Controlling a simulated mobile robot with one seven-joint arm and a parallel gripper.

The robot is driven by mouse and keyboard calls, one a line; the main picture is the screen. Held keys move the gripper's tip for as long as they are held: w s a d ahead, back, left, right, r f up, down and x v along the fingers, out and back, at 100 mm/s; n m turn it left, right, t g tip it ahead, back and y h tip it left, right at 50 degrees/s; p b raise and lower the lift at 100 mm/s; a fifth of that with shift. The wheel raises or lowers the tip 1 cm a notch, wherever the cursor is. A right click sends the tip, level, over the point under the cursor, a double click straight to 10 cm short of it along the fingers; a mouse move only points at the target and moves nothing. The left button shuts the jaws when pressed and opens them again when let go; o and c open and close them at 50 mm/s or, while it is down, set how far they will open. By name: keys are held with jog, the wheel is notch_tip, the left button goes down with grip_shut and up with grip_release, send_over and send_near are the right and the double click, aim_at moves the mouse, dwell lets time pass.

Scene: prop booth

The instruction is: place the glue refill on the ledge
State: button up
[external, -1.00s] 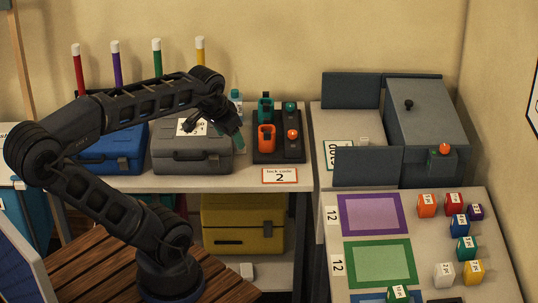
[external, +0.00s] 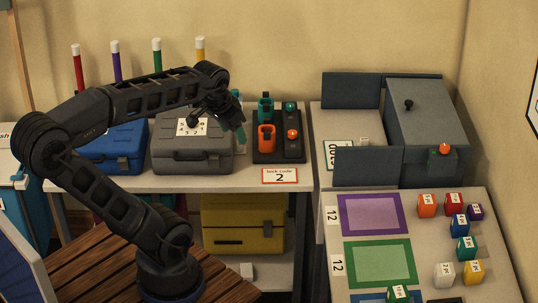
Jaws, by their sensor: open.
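A small bottle with a teal cap (external: 236,94), which may be the glue refill, stands at the back of the shelf between the grey case and the dark panel. My gripper (external: 238,132) is open and points down in front of it, hiding most of it. I cannot tell whether the fingers touch the bottle or are only in front of it. The light shelf top (external: 270,186) runs under the cases. I cannot tell which surface is the ledge.
The grey case (external: 185,155) and blue case (external: 118,152) stand left of my gripper. A dark panel with orange and teal holders (external: 278,155) is close on its right. A yellow box (external: 242,225) sits below. Coloured blocks and mats lie on the right table (external: 430,235).

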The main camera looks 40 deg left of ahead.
jog(key=w+a+f+m+g, duration=0.1)
jog(key=w+a, duration=0.2)
jog(key=w, duration=0.3)
jog(key=w+a+m, duration=0.1)
jog(key=w+a, duration=0.2)
jog(key=w, duration=0.4)
jog(key=m+g, duration=0.3)
jog(key=m, duration=0.3)
send_over(240, 147)
jog(key=w, duration=0.2)
jog(key=f, duration=3.3)
jog(key=shift+w+a, duration=0.15)
jog(key=shift+a, duration=0.25)
jog(key=shift+s+d+f, duration=0.1)
jog(key=shift+s+f, duration=0.1)
jog(key=shift+f, duration=1.15)
jog(key=shift+s+f, duration=0.15)
jog(key=shift+f, duration=1.2)
jog(key=c, duration=1.1)
jog(key=shift+r, duration=0.1)
jog(key=shift+c, duration=0.2)
